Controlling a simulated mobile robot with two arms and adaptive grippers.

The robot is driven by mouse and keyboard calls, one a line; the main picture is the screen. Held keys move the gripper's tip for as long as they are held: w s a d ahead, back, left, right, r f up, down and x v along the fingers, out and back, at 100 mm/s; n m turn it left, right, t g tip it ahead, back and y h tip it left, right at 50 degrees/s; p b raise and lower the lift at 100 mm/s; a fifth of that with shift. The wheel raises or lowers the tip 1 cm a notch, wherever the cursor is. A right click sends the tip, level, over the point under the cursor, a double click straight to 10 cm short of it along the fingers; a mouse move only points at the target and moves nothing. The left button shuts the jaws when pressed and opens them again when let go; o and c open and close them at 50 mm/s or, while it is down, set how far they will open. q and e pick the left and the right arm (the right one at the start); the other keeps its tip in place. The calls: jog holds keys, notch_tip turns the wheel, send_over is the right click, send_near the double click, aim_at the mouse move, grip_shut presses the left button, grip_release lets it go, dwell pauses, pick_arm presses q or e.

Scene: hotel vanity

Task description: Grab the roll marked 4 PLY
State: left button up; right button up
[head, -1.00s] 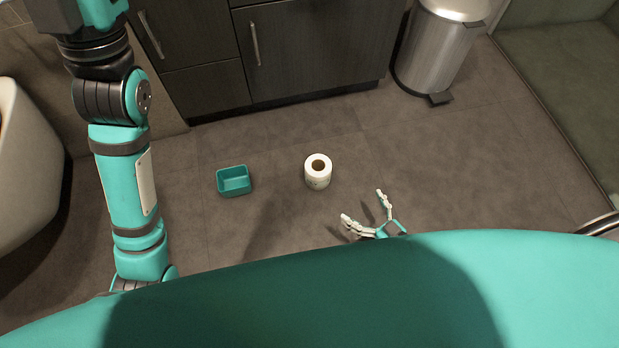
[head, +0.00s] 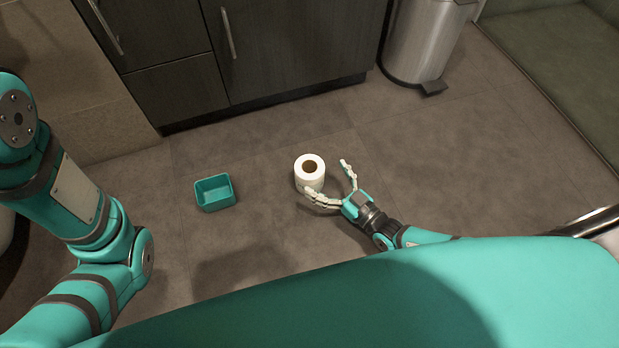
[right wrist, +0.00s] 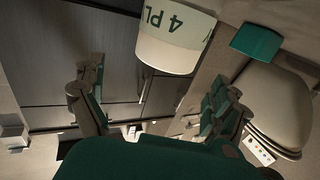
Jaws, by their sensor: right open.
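The white roll (head: 309,168) stands upright on the floor in the middle of the head view. In the right wrist view the roll (right wrist: 172,50) shows green "4 PL" lettering, cut off at its edge. My right gripper (head: 333,180) is open and close beside the roll, on its right and near side. One finger reaches in front of the roll's lower part in the head view. In the right wrist view the roll shows beyond and between the open fingers (right wrist: 158,105). My left arm is at the left of the head view; its gripper is not visible.
A small teal open box (head: 215,208) stands on the floor left of the roll, with a clear gap between. Dark cabinets (head: 290,50) stand behind. A metal pedal bin (head: 415,45) is at the back right. Floor right of the gripper is clear.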

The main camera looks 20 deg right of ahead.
aim_at(315, 173)
jog(key=shift+w+a+f, duration=0.1)
jog(key=shift+w+a, duration=0.2)
jog(key=shift+w, duration=0.2)
jog(key=b+x, duration=0.2)
jog(key=x, duration=0.1)
jog(key=b+x, duration=0.1)
jog(key=shift+a+f+b, duration=0.3)
jog(key=shift+a+b, duration=0.05)
jog(key=shift+w+a+r, duration=0.1)
jog(key=shift+w+a, duration=0.05)
jog(key=shift+w, duration=0.2)
jog(key=c, duration=1.2)
